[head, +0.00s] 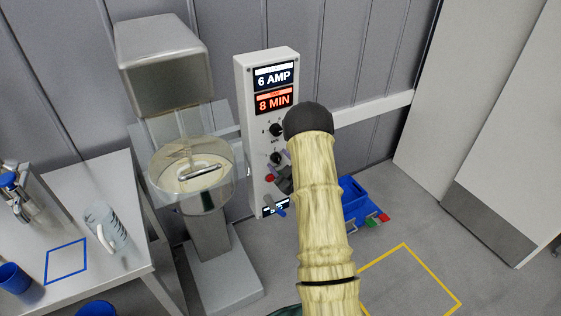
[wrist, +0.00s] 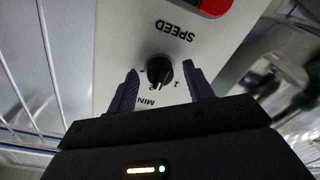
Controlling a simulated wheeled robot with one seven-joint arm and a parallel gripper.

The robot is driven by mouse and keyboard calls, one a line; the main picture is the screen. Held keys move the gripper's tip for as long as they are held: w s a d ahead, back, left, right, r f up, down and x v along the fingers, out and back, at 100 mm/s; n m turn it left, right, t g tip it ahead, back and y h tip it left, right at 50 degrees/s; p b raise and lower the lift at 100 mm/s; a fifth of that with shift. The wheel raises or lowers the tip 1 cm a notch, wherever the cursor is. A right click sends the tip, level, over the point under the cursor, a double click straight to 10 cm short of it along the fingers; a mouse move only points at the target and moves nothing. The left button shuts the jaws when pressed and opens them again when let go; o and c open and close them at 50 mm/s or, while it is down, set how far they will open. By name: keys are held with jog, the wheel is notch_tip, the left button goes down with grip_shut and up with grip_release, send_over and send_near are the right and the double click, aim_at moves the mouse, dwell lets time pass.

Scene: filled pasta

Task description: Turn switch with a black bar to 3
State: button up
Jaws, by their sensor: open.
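A black round knob (wrist: 160,69) sits on the white control panel (wrist: 120,50), beside small printed numbers. A 1 and what looks like a 2 are legible, and a light mark on the knob points toward the 2. The words SPEED and MIN appear upside down. My gripper (wrist: 160,74) is open, with one dark finger on each side of the knob; I cannot tell whether they touch it. In the head view, the control box (head: 242,130) shows an upper black knob (head: 276,130) and a lower black knob (head: 276,158). My arm partly hides the box and gripper.
The box displays 6 AMP and 8 MIN. A red button (head: 269,178) sits below the knobs. A mixer with a clear bowl (head: 165,180) stands close on the left. A blue crate (head: 353,200) is on the floor behind my arm. Open floor lies to the right.

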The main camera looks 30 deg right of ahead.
jog(key=c, duration=1)
jog(key=shift+f+m+b, duration=0.15)
jog(key=shift+m+b, duration=0.25)
jog(key=shift+b, duration=0.1)
jog(key=shift+f+m+b, duration=0.1)
jog(key=shift+m+b, duration=0.75)
jog(key=shift+m, duration=0.05)
jog(key=m+b, duration=0.2)
jog(key=m, duration=0.1)
jog(key=shift+b, duration=0.3)
jog(key=m+b, duration=0.2)
jog(key=m, duration=0.4)
jog(key=shift+m+t+b, duration=0.3)
jog(key=shift+h, duration=0.3)
